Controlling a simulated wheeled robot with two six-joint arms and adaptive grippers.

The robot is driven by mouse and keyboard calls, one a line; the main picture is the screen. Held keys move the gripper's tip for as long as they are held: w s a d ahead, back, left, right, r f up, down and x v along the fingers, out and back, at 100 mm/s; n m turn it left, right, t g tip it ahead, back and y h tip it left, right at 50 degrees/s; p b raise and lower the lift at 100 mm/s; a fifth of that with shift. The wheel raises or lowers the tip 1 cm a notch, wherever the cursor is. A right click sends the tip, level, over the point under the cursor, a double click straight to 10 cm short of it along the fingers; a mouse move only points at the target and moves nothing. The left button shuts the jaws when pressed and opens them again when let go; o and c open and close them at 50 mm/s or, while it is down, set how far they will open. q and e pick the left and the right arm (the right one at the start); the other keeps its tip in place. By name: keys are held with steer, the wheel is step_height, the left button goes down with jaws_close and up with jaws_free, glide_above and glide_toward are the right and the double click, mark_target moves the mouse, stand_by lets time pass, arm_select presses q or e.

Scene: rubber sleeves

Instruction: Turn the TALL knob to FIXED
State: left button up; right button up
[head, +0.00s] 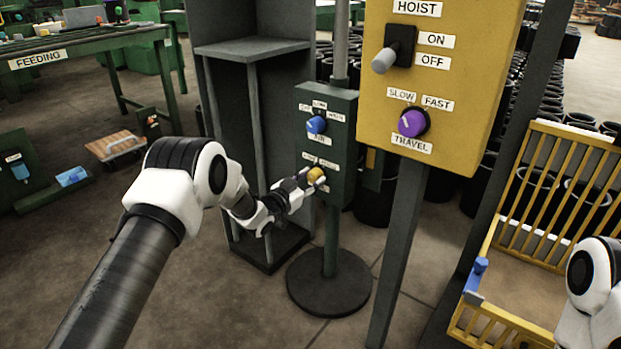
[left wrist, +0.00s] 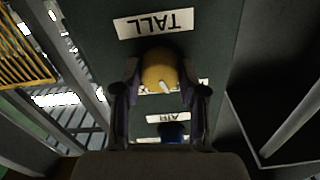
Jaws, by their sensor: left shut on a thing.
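The yellow TALL knob (head: 316,174) is on the lower part of the green post-mounted box (head: 343,125). In the left wrist view, which is upside down, the knob (left wrist: 158,68) sits between the two fingers of my left gripper (left wrist: 160,78), shut on its sides. A white mark on the knob points down and slightly right in that view, towards partly hidden labels. The TALL label (left wrist: 155,23) is clear of the fingers. In the head view my left gripper (head: 309,180) reaches the knob from the left. My right gripper is out of view.
A blue AIR knob (head: 316,125) is above on the same box. A yellow panel (head: 440,75) with a HOIST lever and a purple TRAVEL knob (head: 413,122) stands to the right. A dark shelf unit (head: 251,47) stands behind my left arm. A yellow crate (head: 510,245) is at right.

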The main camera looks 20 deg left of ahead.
arm_select(q)
steer(key=m+p, duration=0.1)
steer(key=m, duration=0.4)
steer(key=shift+r+p, duration=0.1)
steer(key=shift+p, duration=0.2)
steer(key=shift+m+p, duration=0.4)
steer(key=shift+m, duration=2.1)
steer(key=o, duration=1.1)
steer(key=shift+o, duration=0.2)
steer(key=shift+s, duration=0.1)
steer(key=v, duration=1.1)
steer(key=shift+s, duration=0.4)
steer(key=shift+a, duration=0.15)
